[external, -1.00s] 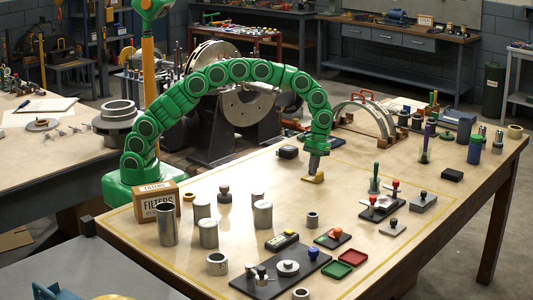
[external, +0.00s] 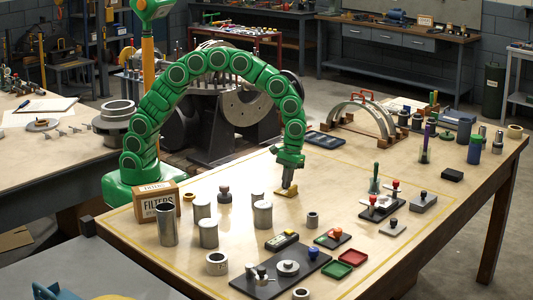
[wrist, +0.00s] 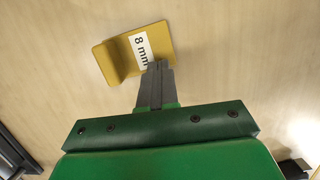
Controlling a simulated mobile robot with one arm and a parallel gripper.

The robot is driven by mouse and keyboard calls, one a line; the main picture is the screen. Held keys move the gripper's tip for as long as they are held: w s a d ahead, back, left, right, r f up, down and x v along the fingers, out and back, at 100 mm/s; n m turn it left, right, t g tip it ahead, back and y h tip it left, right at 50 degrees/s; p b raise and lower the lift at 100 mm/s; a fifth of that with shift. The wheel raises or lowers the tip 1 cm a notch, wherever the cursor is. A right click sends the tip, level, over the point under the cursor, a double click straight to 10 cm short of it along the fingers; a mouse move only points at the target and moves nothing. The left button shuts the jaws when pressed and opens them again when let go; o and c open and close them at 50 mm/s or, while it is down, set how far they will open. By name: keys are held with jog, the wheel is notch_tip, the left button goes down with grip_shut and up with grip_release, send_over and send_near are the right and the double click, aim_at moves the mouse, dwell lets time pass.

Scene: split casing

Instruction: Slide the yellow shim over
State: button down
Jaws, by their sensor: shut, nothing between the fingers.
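The yellow shim (external: 283,194) lies flat on the wooden bench, near the middle of its open area. In the wrist view the shim (wrist: 118,62) shows a raised lip at its left end and a white label reading "8 mm". My gripper (external: 289,187) points down at the shim. In the wrist view the shut fingertips of my gripper (wrist: 158,66) reach the shim's near edge by the label and hide a little of it. Nothing is held between the fingers. I cannot tell how firmly they touch the shim.
Metal cylinders, including one (external: 263,215), stand to the left and front of the shim. A dark flat device (external: 325,139) lies behind. Bare bench lies to the right.

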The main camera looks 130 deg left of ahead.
jog(key=shift+d+f, duration=0.1)
jog(key=shift+d, duration=0.15)
jog(key=shift+a, duration=0.45)
jog(key=a, duration=0.3)
jog(key=shift+w+a+r, duration=0.1)
jog(key=shift+w+r, duration=0.15)
jog(key=shift+r, duration=0.05)
jog(key=v, duration=1)
jog(key=m, duration=0.1)
send_near(300, 183)
jog(key=x, duration=0.5)
jog(key=shift+a+f, duration=0.15)
jog(key=shift+s+d+f, duration=0.1)
jog(key=shift+d+f, duration=0.4)
jog(key=shift+d, duration=0.3)
jog(key=shift+s+d, duration=0.15)
jog(key=shift+d, duration=1.15)
